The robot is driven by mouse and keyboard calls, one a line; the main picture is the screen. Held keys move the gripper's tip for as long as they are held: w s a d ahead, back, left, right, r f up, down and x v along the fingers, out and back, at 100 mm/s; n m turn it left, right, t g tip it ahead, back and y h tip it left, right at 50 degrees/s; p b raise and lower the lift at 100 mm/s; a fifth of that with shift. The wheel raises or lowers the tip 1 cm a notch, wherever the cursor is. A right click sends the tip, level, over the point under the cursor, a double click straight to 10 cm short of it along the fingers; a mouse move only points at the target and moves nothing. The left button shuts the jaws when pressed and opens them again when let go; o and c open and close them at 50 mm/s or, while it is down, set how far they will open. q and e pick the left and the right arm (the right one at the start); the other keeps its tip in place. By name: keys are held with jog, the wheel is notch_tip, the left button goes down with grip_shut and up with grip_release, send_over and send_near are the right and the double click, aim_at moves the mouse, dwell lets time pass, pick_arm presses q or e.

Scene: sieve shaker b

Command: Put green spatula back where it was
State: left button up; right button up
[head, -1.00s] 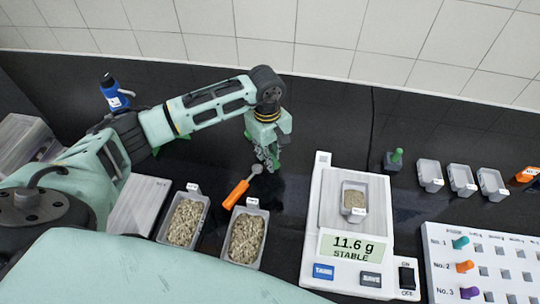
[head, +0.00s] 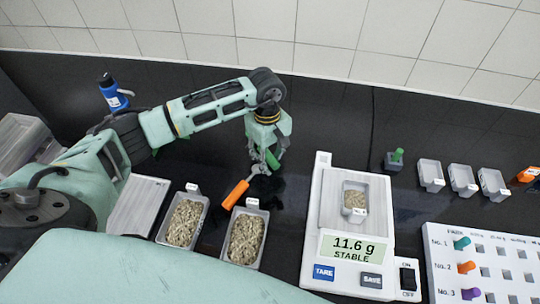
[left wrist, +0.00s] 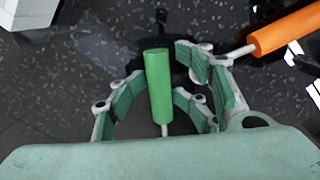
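The green spatula's handle (head: 272,160) shows under my left gripper (head: 266,158) in the head view, on or just above the black bench. In the left wrist view the green handle (left wrist: 159,85) stands between the spread finger pads of my left gripper (left wrist: 160,100), with gaps on both sides. Its metal shaft runs down behind the gripper body, and its far end is hidden. My right gripper is not in view.
An orange spatula (head: 236,194) lies close beside, near two trays of grain (head: 184,222) (head: 246,238). A scale (head: 329,210) reading 11.6 g stands to the right. A dark block with a green handle (head: 397,155) stands further right.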

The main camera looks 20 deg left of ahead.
pick_arm(q)
jog(key=shift+s+r+p, duration=0.1)
jog(key=shift+r+p, duration=0.55)
jog(key=shift+p, duration=0.35)
jog(key=shift+w+a+r+b, duration=0.1)
jog(key=shift+w+r+b, duration=0.15)
jog(key=shift+r+b, duration=0.7)
notch_tip(320, 180, up, 10)
jog(key=b, duration=0.3)
jog(key=shift+w+a, duration=0.15)
jog(key=shift+a, duration=0.15)
jog(key=shift+f, duration=0.15)
